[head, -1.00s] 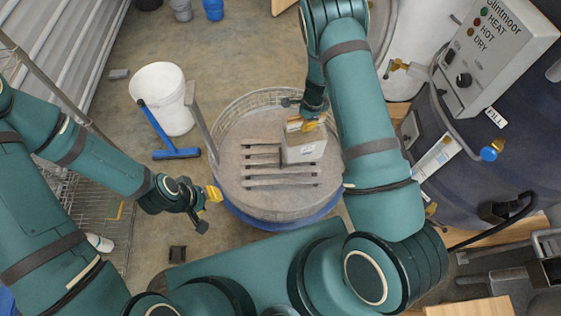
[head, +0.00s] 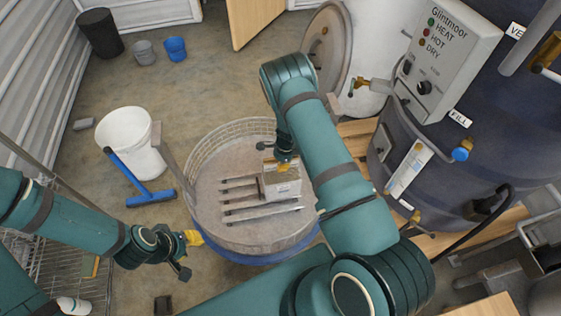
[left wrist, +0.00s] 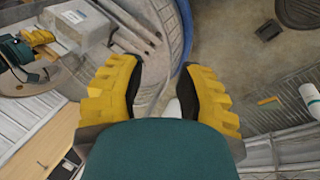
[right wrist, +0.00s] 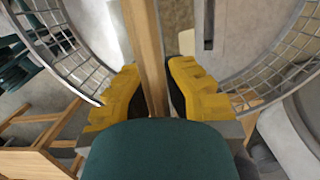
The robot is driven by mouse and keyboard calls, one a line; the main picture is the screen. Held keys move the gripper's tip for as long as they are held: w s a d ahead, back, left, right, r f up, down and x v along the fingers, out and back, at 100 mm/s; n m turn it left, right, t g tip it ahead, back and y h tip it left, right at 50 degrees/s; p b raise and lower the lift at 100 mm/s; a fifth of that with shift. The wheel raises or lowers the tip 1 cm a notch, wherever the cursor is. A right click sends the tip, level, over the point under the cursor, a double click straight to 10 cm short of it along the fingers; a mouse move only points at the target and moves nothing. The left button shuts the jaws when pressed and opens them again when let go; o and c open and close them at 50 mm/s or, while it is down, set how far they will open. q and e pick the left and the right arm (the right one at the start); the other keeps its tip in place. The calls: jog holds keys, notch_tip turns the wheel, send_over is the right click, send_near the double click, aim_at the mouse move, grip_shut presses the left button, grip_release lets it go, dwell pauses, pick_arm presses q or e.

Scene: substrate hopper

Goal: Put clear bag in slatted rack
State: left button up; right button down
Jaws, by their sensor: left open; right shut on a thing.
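A pale grey block-like bag (head: 284,188) with a small label stands upright over the right part of the slatted rack (head: 262,208), inside the round mesh-walled tub. My right gripper (head: 284,160) is shut at its top. In the right wrist view, a tan strip (right wrist: 150,60) runs between the fingers of my right gripper (right wrist: 152,95). I cannot tell whether the bag touches the slats. My left gripper (head: 190,245) is open and empty at the tub's left edge. The left wrist view shows the bag (left wrist: 75,22) and slats (left wrist: 125,40) beyond the open left fingers (left wrist: 160,95).
The tub (head: 240,236) has a mesh rim. A dark tank with a control box (head: 450,50) fills the right side. Open floor lies behind the tub.

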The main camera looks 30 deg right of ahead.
notch_tip(320, 180, down, 2)
jog(key=shift+w+f, duration=0.1)
jog(key=shift+f, duration=0.15)
jog(key=c, duration=1.3)
grip_release()
jog(key=r, duration=0.4)
jog(key=d+r+p, duration=0.1)
jog(key=r, duration=0.2)
jog(key=r+p, duration=0.1)
jog(key=r, duration=0.3)
jog(key=shift+s+d+r, duration=0.3)
jog(key=shift+r, duration=0.05)
jog(key=s+a+r+n, duration=0.2)
jog(key=s+a+n, duration=0.4)
jog(key=s+a+r+n+y, duration=0.1)
jog(key=s+a+r+n, duration=0.1)
jog(key=s+a+n, duration=0.4)
jog(key=s+a+r+n+t+y, duration=0.1)
jog(key=s+a+r+n, duration=0.1)
jog(key=s+a+n, duration=0.5)
jog(key=shift+s+r, duration=0.35)
